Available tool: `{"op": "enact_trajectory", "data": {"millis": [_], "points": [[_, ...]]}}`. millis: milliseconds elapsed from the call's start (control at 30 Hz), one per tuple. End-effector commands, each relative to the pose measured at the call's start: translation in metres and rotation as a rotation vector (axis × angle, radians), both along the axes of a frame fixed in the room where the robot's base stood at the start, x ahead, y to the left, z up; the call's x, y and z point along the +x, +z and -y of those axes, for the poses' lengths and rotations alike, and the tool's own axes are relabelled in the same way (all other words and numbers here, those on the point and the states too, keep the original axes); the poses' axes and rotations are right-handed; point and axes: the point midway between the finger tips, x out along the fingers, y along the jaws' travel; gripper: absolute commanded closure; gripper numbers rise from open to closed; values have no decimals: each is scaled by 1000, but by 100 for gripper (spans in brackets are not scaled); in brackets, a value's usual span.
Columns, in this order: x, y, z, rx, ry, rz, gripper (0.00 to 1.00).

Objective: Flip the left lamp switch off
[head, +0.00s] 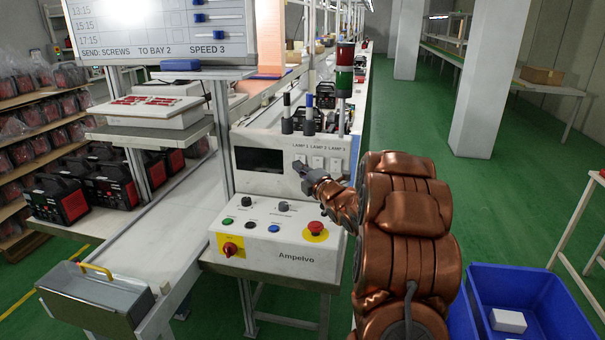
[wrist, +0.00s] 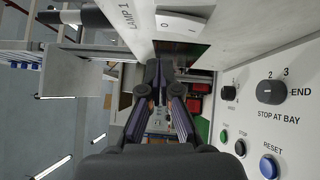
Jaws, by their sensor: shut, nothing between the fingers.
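The control box carries three lamp switches under the labels LAMP 1, LAMP 2 and LAMP 3. In the head view the left switch, under LAMP 1, is mostly hidden behind my gripper (head: 299,166). The middle switch (head: 318,163) and right switch (head: 336,165) show as white rockers. In the wrist view the left lamp switch (wrist: 184,26) is a white rocker by the LAMP 1 label, near the top edge. My gripper (wrist: 154,72) is shut and empty, its fingertips close to that switch. I cannot tell whether they touch, or which way the rocker is set.
Below the switches, the sloping panel (head: 255,262) has knobs, coloured buttons and a red emergency stop (head: 315,231). Signal lamp posts (head: 344,70) stand on top of the box. A conveyor (head: 150,240) lies left; a blue bin (head: 545,285) stands at the lower right.

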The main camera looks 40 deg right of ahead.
Motion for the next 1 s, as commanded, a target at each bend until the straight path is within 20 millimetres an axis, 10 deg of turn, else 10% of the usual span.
{"op": "enact_trajectory", "data": {"millis": [1000], "points": [[-102,9,-9,0,1,0,100]]}}
